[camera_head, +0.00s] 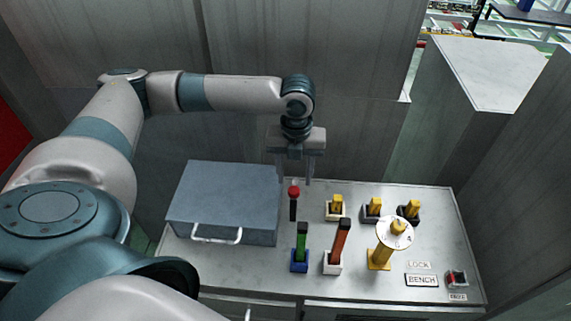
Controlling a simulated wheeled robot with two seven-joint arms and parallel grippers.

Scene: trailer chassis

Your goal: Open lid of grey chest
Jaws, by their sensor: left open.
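The grey chest (224,196) sits on the left part of the bench, with its lid closed. A white handle (217,236) is on its front face. My left gripper (296,179) hangs pointing down, open, to the right of the chest's far right corner and apart from the handle. A dark upright tool with a red top (293,190) shows just below and between its fingers; I cannot tell whether they touch. My right gripper is not in view.
The bench (440,235) holds a green-handled piece (301,242), an orange-handled piece (338,240), a yellow post with a round white disc (392,236) and several small yellow-topped blocks. A red button (457,278) is at the right front. Grey walls stand behind.

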